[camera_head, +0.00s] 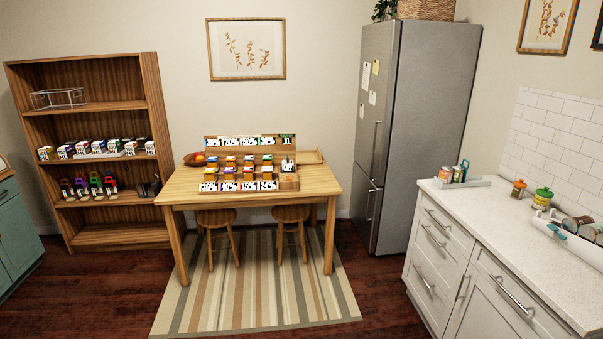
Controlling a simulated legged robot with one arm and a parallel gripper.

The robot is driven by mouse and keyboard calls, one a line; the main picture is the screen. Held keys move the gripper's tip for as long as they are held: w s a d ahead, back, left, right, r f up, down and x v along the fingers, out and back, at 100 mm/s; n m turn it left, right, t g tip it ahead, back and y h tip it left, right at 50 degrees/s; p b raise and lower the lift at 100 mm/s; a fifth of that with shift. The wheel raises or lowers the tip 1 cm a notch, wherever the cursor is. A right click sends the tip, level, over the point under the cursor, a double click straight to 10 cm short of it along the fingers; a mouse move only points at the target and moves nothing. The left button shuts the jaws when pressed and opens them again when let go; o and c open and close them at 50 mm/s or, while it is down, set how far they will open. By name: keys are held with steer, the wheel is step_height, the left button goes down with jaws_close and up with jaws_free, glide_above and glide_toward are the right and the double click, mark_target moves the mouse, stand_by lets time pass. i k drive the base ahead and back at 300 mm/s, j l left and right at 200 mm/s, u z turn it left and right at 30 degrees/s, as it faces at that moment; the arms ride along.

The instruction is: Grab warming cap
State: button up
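I cannot tell which item is the warming cap. On the white counter at the right stand a small jar with an orange top (519,189) and a jar with a green top (542,198), a little apart. Several items with coloured tops (95,184) stand on a lower board of the wooden shelf at the left. Small coloured blocks (232,172) stand in rows on the table, too small to make out. My gripper is not in view.
The wooden table (321,183) stands mid-room, with two stools (291,214) and a striped rug (255,280). A tall grey fridge (425,130) stands between table and counter (500,212). The wooden shelf (110,235) is left. Dark floor is open around the rug.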

mark_target(288, 165)
steer(key=i, duration=1.8)
steer(key=i+u, duration=0.1)
steer(key=i, duration=0.5)
steer(key=i+l, duration=0.15)
steer(key=i, duration=0.45)
steer(key=i+u, duration=0.15)
steer(key=i, duration=0.5)
steer(key=i+l+u, duration=0.3)
steer(key=i, duration=0.15)
steer(key=i+l+u, duration=0.15)
steer(key=i+u, duration=0.15)
steer(key=i, duration=0.1)
